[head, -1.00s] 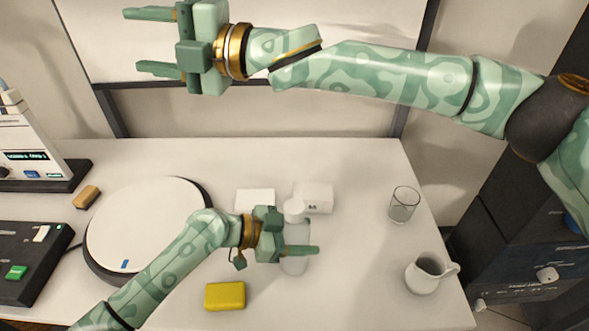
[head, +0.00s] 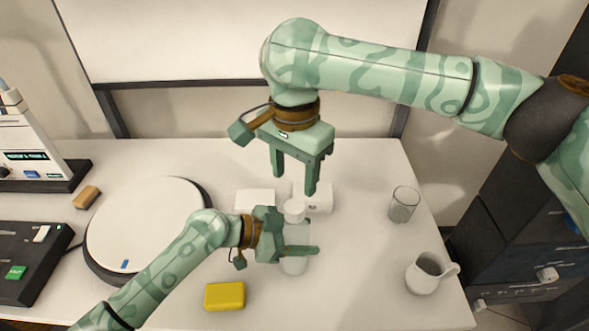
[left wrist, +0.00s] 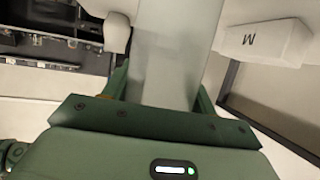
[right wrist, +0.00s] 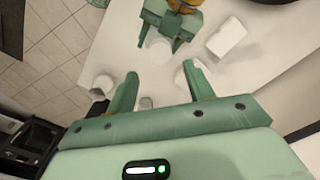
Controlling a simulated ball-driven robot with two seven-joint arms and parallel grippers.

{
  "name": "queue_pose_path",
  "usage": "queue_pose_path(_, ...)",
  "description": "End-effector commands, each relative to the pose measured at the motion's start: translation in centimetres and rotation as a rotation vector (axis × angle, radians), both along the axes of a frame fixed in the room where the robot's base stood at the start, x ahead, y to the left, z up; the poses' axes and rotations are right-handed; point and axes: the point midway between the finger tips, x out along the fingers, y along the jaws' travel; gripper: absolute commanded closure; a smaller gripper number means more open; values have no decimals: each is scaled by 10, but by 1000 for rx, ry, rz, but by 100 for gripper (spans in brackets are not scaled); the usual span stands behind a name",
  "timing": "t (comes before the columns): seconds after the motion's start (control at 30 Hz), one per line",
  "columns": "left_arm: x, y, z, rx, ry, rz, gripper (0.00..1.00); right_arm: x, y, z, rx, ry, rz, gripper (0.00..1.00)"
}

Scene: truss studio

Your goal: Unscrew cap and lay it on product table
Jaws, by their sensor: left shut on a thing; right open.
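A pale translucent bottle (head: 296,238) with a white cap (head: 294,207) stands upright on the white table (head: 350,270). My left gripper (head: 300,250) is shut on the bottle's body from the left. In the left wrist view the bottle (left wrist: 168,55) fills the space between the fingers. The cap appears to be on the bottle's top. My right gripper (head: 291,185) is open and empty, fingers pointing down, above and just behind the cap in the head view. In the right wrist view its fingers (right wrist: 158,88) are spread.
White boxes (head: 318,197) (head: 254,199) lie behind the bottle. A glass (head: 403,205) and a white jug (head: 430,273) stand on the right. A yellow block (head: 225,296) lies in front, and a round white plate device (head: 140,235) is on the left.

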Motion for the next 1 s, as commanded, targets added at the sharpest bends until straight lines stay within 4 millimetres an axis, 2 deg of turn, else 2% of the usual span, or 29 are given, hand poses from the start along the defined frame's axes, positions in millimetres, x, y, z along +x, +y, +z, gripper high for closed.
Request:
queue_pose_path(0.17,0,0,0,0,0,0,100,1,-1,-8,-6,-2,-95,48)
queue_pose_path(0.4,0,0,0,0,0,0,100,0,-1,-48,-4,1,-100,48)
queue_pose_path(0.6,0,0,0,0,0,0,100,1,-1,-73,-5,-3,-100,48)
queue_pose_path(0.97,0,0,0,0,0,0,100,1,-1,-80,-4,-6,-99,48)
queue_pose_path(1.0,0,0,0,0,0,0,100,1,-1,-80,-4,-6,-99,56)
